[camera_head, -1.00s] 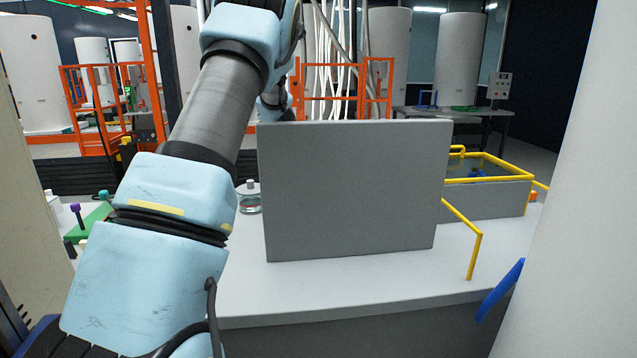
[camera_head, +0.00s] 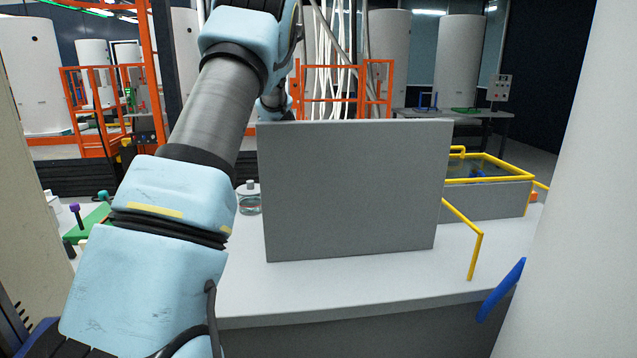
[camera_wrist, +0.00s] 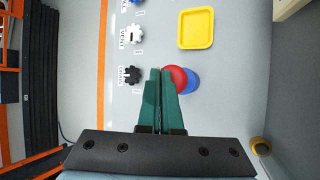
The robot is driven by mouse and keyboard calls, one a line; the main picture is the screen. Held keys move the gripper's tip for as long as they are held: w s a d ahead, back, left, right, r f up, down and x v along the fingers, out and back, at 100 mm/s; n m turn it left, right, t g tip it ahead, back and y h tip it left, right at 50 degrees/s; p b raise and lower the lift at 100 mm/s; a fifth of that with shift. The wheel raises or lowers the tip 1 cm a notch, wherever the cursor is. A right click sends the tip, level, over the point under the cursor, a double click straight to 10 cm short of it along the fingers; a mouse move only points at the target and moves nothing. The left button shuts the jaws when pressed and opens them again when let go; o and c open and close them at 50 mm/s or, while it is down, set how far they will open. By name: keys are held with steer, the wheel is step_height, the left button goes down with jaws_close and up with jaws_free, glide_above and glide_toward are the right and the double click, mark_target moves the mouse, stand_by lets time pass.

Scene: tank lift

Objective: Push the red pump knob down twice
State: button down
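The red pump knob (camera_wrist: 179,77) shows in the wrist view as a round red top above a blue round part (camera_wrist: 192,80). My gripper (camera_wrist: 161,72) has two green fingers lying side by side, shut with nothing visible between them. The fingertips overlap the knob's left edge in this view; I cannot tell whether they touch it or are above it. In the head view the knob and my fingers are hidden behind the grey panel and my arm.
The upright grey panel (camera_head: 352,190) stands on the white table (camera_head: 350,285). In the wrist view, a yellow tray (camera_wrist: 197,28), a black knob (camera_wrist: 132,75) and a white knob (camera_wrist: 134,34) are nearby. A yellow rail (camera_head: 475,255) and a small bottle (camera_head: 249,201) flank the panel.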

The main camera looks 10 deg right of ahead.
steer(key=shift+s+a+f+b, duration=0.1)
steer(key=shift+s+f+b, duration=0.1)
steer(key=shift+f+b, duration=0.8)
steer(key=shift+s+a+f+b, duration=0.15)
steer(key=shift+f+b, duration=0.3)
steer(key=shift+f, duration=1.05)
stand_by(0.4)
steer(key=shift+s+d, duration=0.1)
stand_by(0.7)
steer(key=shift+s+a+f+b, duration=0.15)
steer(key=shift+s+a+b, duration=0.05)
steer(key=shift+s+b, duration=0.25)
steer(key=r+p, duration=0.2)
steer(key=shift+w+r+p, duration=0.2)
steer(key=shift+p, duration=0.1)
steer(key=r+p, duration=0.2)
steer(key=r, duration=0.1)
steer(key=shift+s+a+r, duration=0.1)
steer(key=shift+s, duration=0.25)
steer(key=shift+r, duration=0.2)
